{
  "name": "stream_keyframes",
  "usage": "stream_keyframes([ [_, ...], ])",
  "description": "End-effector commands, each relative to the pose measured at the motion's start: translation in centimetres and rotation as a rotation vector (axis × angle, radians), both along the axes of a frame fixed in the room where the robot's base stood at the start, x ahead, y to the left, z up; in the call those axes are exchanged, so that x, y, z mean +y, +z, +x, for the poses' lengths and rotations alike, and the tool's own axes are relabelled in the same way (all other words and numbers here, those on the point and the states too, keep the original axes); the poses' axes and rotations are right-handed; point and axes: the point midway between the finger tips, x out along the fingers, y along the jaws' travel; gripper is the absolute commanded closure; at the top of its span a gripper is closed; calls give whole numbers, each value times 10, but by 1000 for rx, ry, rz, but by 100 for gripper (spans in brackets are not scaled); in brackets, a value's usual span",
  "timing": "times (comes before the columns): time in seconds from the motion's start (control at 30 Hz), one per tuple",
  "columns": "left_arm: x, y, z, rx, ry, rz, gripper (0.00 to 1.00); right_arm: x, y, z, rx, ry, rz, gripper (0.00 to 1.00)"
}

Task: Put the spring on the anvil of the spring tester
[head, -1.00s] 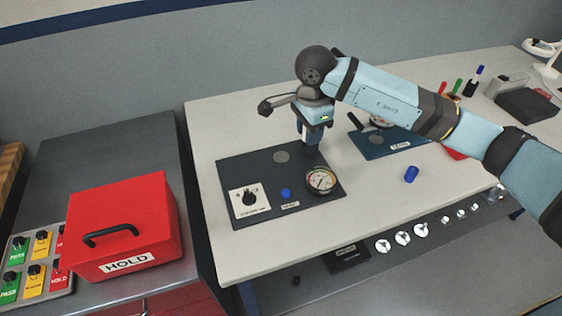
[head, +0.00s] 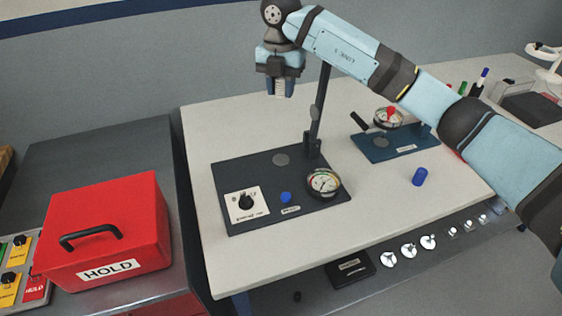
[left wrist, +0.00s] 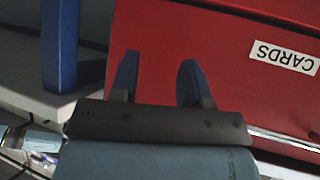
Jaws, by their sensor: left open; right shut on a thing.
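The spring tester (head: 262,205) is a dark base on the light bench, with a dial gauge, a knob panel, a blue button and an upright column (head: 319,105). Its anvil looks to be the grey disc (head: 282,159) in front of the column; nothing stands on it. My right gripper (head: 279,90) is raised above the bench, behind and above the disc. It is shut on a small pale thing between its fingertips, seemingly the spring (head: 279,95), largely hidden by the fingers. My left gripper (left wrist: 158,68) is open and empty in the left wrist view, in front of a red surface.
A blue tester with a dial (head: 392,146) stands to the right, near a blue cylinder (head: 419,176). A red HOLD box (head: 105,230) is on the left cabinet. The light bench (head: 245,118) is clear behind the tester. A red drawer front (left wrist: 230,70) reads CARDS.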

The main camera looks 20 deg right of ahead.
Motion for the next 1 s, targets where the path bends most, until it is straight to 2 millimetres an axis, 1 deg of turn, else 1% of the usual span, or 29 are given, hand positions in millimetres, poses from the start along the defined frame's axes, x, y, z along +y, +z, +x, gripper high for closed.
stream_keyframes([
  [0.07,0,0,0,-1,1,-1,57,0,-8,1,4,-23,0,93],
  [0.17,-1,0,0,-2,0,-2,57,0,-29,0,6,-28,-1,93],
  [0.4,0,-1,1,-4,-2,0,57,0,-94,0,6,-26,0,93],
  [0.5,0,-1,1,-6,-4,3,57,0,-120,0,5,-24,0,93],
  [0.6,1,-2,1,-8,-6,6,57,0,-139,0,4,-25,0,93],
  [0.7,2,-1,1,-9,-8,9,57,1,-151,0,2,-24,0,93],
  [0.87,2,-1,1,-10,-9,8,57,1,-161,0,2,-23,0,93],
  [1.0,1,-3,1,-10,-9,8,57,1,-180,0,4,-24,0,93],
])
